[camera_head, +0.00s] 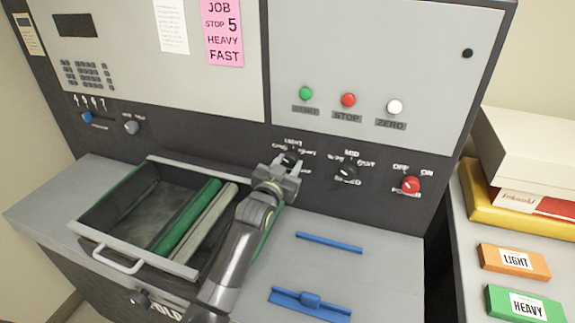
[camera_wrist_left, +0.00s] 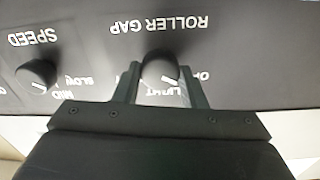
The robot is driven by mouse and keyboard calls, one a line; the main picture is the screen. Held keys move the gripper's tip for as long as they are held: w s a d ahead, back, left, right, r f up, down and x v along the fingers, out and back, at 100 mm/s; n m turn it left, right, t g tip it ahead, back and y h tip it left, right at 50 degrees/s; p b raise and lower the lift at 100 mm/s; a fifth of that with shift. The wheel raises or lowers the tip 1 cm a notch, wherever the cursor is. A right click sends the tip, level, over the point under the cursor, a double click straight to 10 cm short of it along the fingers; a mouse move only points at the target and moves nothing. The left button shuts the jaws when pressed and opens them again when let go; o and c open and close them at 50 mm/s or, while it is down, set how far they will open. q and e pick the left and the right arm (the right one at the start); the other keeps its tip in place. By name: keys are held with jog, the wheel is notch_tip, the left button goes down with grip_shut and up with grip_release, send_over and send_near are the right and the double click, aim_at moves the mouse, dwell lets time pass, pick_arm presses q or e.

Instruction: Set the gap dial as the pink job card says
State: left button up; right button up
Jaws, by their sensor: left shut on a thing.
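The pink job card (camera_head: 222,32) is on the panel and reads JOB, STOP 5, HEAVY, FAST. The gap dial (camera_head: 291,159) is a black knob under the word LIGHT. In the left wrist view the gap dial (camera_wrist_left: 159,70) shows upside down beside the words ROLLER GAP, with LIGHT at its lower edge. A pale mark shows low on the knob, on the LIGHT side; its exact setting is hard to tell. My left gripper (camera_head: 284,166) is shut on the gap dial, one finger on each side. My right gripper is not in view.
The speed dial (camera_head: 347,174) is right of the gap dial, and the red power knob (camera_head: 410,185) is farther right. An open drawer (camera_head: 121,248) with green and grey rollers juts out left of my arm. Blue bars (camera_head: 329,243) lie on the grey top.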

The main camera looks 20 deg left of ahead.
pick_arm(q)
jog(key=shift+m, duration=0.3)
jog(key=shift+c, duration=0.2)
jog(key=shift+m+p, duration=0.5)
jog(key=shift+m, duration=0.7)
jog(key=m+p, duration=0.1)
jog(key=m, duration=0.2)
jog(key=shift+m, duration=0.3)
jog(key=m+p, duration=0.1)
jog(key=m, duration=0.4)
jog(key=shift+d+r+p, duration=0.1)
jog(key=shift+p, duration=0.3)
jog(key=m+p, duration=0.1)
jog(key=m, duration=0.2)
jog(key=shift+y, duration=0.3)
jog(key=m+p, duration=0.3)
jog(key=m, duration=0.1)
jog(key=shift+p, duration=0.4)
jog(key=m+p, duration=0.1)
jog(key=m, duration=0.1)
jog(key=shift+m, duration=0.3)
jog(key=shift+f+m+p, duration=0.2)
jog(key=shift+m+p, duration=0.25)
jog(key=shift+m, duration=0.55)
